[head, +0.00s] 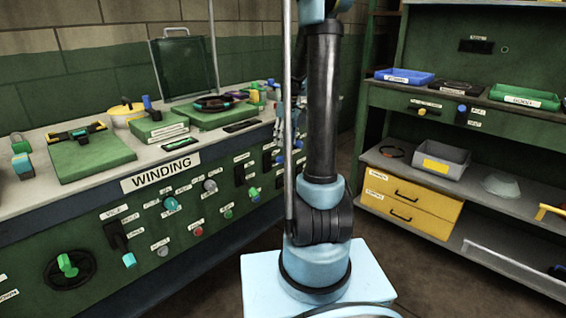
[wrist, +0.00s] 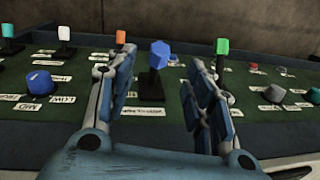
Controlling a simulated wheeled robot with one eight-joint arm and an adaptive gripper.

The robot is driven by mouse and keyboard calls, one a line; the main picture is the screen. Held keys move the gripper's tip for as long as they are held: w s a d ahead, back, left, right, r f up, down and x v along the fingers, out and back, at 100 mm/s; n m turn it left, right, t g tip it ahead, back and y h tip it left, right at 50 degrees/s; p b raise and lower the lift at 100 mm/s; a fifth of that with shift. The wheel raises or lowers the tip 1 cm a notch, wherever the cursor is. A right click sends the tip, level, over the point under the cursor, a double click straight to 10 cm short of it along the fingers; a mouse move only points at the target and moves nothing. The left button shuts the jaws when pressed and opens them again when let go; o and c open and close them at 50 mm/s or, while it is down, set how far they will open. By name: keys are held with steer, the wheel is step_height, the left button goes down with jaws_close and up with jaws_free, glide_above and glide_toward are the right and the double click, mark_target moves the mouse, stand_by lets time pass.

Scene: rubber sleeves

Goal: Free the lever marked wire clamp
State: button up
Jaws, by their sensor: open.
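A lever with a faceted blue knob (wrist: 158,54) stands upright on a black base plate in the wrist view. A white label (wrist: 143,111) lies in front of it; its print is too small to read surely, so I cannot confirm that it says wire clamp. My gripper (wrist: 160,75) is open, with one finger on each side of this lever. I see no clear contact between the fingers and the knob. In the head view my arm hides most of the gripper and the lever there.
Green-topped (wrist: 222,46) and orange-topped (wrist: 120,38) levers stand close beyond my fingers. A blue knob (wrist: 40,82) sits at left, and red (wrist: 274,93) and grey knobs at right. The green winding console (head: 100,240) fills the head view's left; shelves stand at right.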

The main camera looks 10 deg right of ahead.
mark_target(283, 157)
steer(key=f, duration=0.6)
steer(key=a+f, duration=0.1)
steer(key=f, duration=0.3)
steer(key=shift+s, duration=0.35)
jaws_close()
